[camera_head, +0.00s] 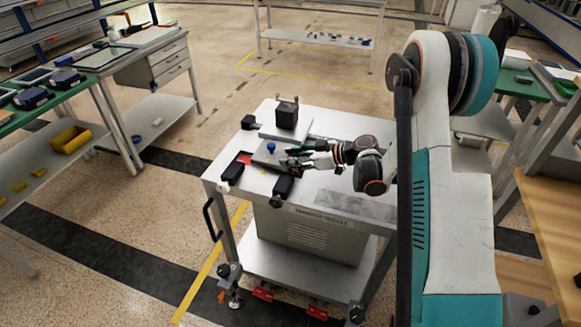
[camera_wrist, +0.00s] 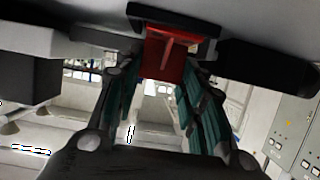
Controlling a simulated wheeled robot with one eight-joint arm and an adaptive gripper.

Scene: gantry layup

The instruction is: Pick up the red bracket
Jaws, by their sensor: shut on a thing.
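The red bracket (camera_wrist: 164,58) shows at the top centre of the wrist view, with a raised rib on its face. It fills the space between the far ends of my gripper's two teal-padded fingers (camera_wrist: 161,75). The fingers are shut on it. A dark frame-like part lies just beyond the bracket. In the head view my gripper (camera_head: 290,156) is low over the cart top, reaching in from the right. A red patch (camera_head: 244,158) shows left of it among dark parts; I cannot tell whether it is the bracket. The fingertips are small and partly hidden there.
The cart top (camera_head: 330,130) carries a black cube-like block (camera_head: 287,113), a blue knob (camera_head: 271,147) and black blocks (camera_head: 283,186) (camera_head: 232,171) close around my gripper. The cart's right side is bare. A bench with a yellow bin (camera_head: 70,140) stands at left.

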